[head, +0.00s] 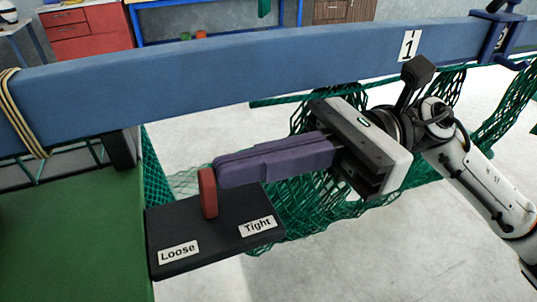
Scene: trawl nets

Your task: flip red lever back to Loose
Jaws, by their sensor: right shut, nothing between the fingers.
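The red lever (208,192) stands nearly upright from a dark box (180,228). The box has a white Loose label (179,254) on its left part and a white Tight label (256,226) on its right part. My right gripper (218,174) comes in from the right, its long purple fingers closed together with nothing between them. The fingertips are right beside the lever's upper right side; whether they touch it I cannot tell. My left gripper is not in the view.
A thick blue beam (250,68) crosses behind the lever, with a number 1 plate (410,46) on it. Green netting (300,205) hangs under the beam and behind the box. A green surface (70,235) lies left of the box. Pale floor (330,262) is open at the lower right.

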